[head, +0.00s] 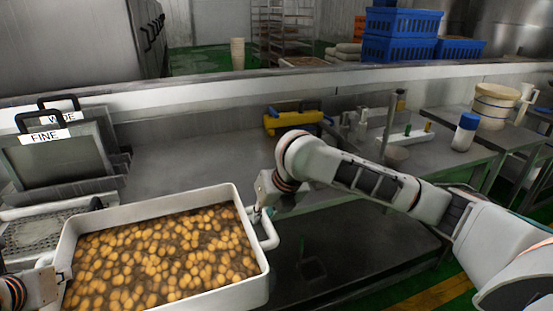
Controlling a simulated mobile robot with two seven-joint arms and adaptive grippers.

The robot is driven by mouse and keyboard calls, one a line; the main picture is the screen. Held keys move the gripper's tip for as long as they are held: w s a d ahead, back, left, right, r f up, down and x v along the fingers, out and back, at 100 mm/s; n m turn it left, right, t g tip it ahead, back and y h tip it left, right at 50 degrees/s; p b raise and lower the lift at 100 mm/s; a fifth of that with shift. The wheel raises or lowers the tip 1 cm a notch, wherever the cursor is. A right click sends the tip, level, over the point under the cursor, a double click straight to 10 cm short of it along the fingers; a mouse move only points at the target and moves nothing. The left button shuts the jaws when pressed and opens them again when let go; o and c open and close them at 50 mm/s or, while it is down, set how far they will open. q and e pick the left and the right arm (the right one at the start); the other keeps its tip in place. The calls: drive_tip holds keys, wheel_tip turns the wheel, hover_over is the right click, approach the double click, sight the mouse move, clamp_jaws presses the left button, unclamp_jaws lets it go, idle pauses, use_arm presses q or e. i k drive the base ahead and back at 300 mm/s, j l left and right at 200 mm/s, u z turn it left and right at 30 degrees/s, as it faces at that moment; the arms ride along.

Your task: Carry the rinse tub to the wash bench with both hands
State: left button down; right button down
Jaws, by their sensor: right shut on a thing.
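The rinse tub (258,262) is a white rectangular tub with side handles, full of small yellow-brown potatoes in murky water. It is at the lower left of the head view, in front of the steel bench (190,165). My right gripper (258,213) is shut on the tub's right handle (268,232). My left gripper (62,280) is at the tub's left wall, low at the picture's edge. Its fingers are mostly hidden, so its grip cannot be told. I cannot tell which surface is the wash bench.
Panels labelled FINE (45,137) and WIDE (62,118) stand behind the tub at left. A yellow tool (292,121) lies at the bench's back. A blue-capped bottle (465,132) and a white bucket (494,105) stand at right. The middle of the bench is clear.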

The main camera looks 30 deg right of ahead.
sight(206, 185)
drive_tip(key=l, duration=0.3)
drive_tip(key=i+l, duration=0.15)
drive_tip(key=l, duration=0.15)
drive_tip(key=i+l, duration=0.1)
drive_tip(key=i, duration=0.85)
drive_tip(key=l+z, duration=0.05)
